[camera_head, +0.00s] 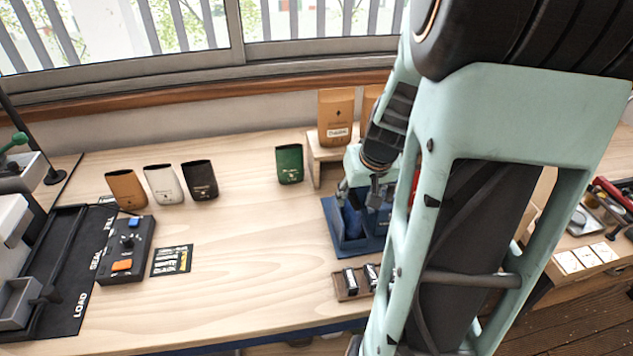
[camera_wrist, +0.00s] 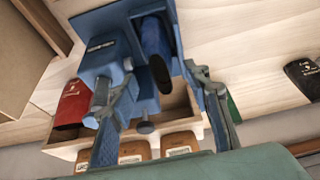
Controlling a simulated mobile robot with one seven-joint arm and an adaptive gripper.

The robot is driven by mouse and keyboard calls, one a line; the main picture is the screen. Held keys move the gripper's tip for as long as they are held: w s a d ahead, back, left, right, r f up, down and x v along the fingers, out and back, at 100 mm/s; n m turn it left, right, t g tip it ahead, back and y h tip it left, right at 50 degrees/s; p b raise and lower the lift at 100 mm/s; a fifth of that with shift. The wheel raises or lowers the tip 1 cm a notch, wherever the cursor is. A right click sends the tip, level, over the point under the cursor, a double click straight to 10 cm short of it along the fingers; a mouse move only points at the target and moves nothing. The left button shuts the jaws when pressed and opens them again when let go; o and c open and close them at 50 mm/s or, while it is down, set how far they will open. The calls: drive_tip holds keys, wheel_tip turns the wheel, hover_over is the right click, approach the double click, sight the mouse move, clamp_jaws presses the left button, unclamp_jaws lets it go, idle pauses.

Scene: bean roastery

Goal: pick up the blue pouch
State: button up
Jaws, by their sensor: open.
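The blue pouch (camera_wrist: 153,42), with a dark open mouth, stands on a blue fixture (camera_wrist: 108,20) in the wrist view. In the head view the pouch (camera_head: 351,221) is partly hidden by my gripper, and the fixture's base (camera_head: 352,247) lies on the table. My gripper (camera_wrist: 163,72) is open and empty. Its fingers come from above, and in the wrist view the pouch appears between and just beyond the fingertips. I cannot tell whether they touch.
Brown (camera_head: 127,190), white (camera_head: 163,184), black (camera_head: 200,180) and green (camera_head: 289,164) pouches stand along the table. A wooden riser with brown bags (camera_head: 336,117) is behind the fixture. A red pouch (camera_wrist: 73,103) is close by. A small wooden tray (camera_head: 343,295) lies in front.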

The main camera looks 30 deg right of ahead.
sight(354, 201)
drive_tip(key=shift+w+p+x, duration=0.1)
drive_tip(key=shift+p+x, duration=0.1)
drive_tip(key=shift+x, duration=1)
drive_tip(key=shift+w+p+x, duration=0.15)
drive_tip(key=shift+x, duration=1.1)
drive_tip(key=shift+r, duration=0.15)
drive_tip(key=c, duration=1)
drive_tip(key=shift+d+r, duration=0.1)
